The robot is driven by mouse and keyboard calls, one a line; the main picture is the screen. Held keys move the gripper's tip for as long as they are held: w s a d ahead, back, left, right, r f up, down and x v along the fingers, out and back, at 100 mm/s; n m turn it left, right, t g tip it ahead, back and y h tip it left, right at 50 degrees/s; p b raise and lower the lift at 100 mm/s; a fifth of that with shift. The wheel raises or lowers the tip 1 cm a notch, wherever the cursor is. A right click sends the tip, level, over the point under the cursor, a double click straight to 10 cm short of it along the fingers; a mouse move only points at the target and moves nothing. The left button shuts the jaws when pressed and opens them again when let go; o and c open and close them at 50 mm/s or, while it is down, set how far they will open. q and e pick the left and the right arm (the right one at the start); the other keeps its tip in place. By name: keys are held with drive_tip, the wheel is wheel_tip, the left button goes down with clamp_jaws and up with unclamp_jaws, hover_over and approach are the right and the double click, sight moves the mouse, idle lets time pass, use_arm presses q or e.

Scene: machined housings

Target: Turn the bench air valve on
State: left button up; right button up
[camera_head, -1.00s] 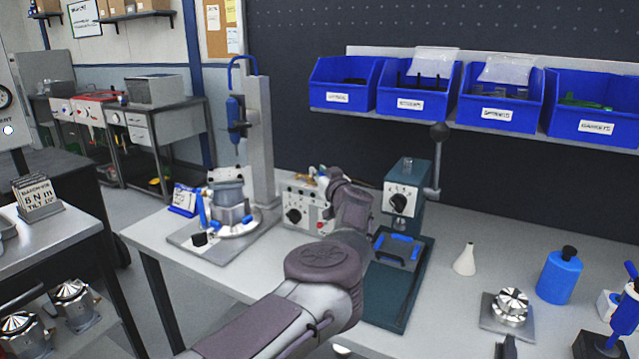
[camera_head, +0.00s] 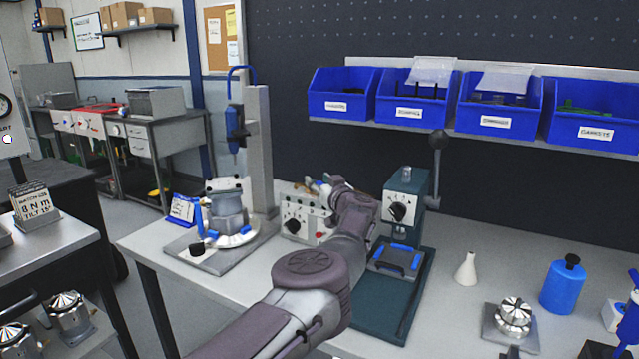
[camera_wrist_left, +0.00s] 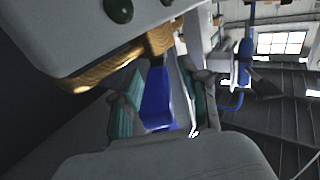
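The bench air valve shows in the left wrist view as a brass body (camera_wrist_left: 115,72) with a blue lever (camera_wrist_left: 158,98). In the head view its small blue and brass parts (camera_head: 317,187) sit behind the white control box, partly hidden by my arm. My left gripper (camera_head: 326,183) is at the valve, above and behind the control box. In the left wrist view my left gripper (camera_wrist_left: 165,100) has its teal-padded fingers apart, with the blue lever between them. Whether a pad touches the lever is unclear. My right gripper is in neither view.
The white control box (camera_head: 300,215) with a black knob stands close below the valve. A teal press (camera_head: 405,200) stands right of my forearm, and a fixture with a grey housing (camera_head: 228,208) stands left. Blue bins (camera_head: 340,95) hang above. A white cone (camera_head: 467,268) and blue bottle (camera_head: 562,287) stand right.

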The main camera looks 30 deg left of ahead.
sight(319, 182)
use_arm(q)
wheel_tip(319, 182, up, 10)
idle(0.6)
